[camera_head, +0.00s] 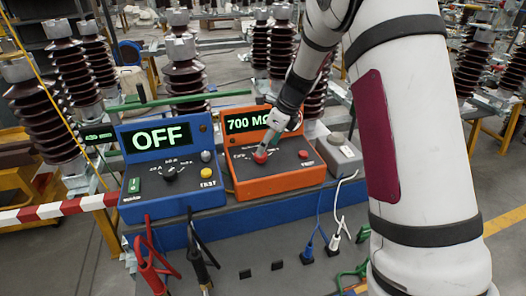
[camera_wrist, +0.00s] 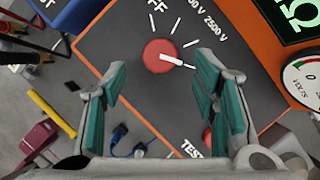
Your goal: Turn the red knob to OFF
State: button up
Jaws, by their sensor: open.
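The red knob (camera_wrist: 157,54) is round and sits on the dark sloping panel of the orange tester (camera_head: 283,180). In the wrist view its white pointer points right and slightly down, away from the partly cut-off OFF mark (camera_wrist: 155,14) at the top. The orange tester's display (camera_head: 247,122) reads 700 MΩ, its end covered by my arm. My gripper (camera_wrist: 161,62) is open, with green-padded fingers on either side of the knob in the picture. I see gaps between pads and knob; I cannot tell how far the tips are above the panel. The knob (camera_head: 261,157) also shows below my gripper in the head view.
A blue tester (camera_head: 172,190) with a display reading OFF stands left of the orange one. A red TEST button (camera_head: 304,154) is right of the knob. Cables hang at the bench front (camera_head: 250,255). Brown insulators (camera_head: 184,75) stand behind.

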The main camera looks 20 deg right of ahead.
jog(key=shift+x, duration=2.25)
jog(key=c, duration=1.2)
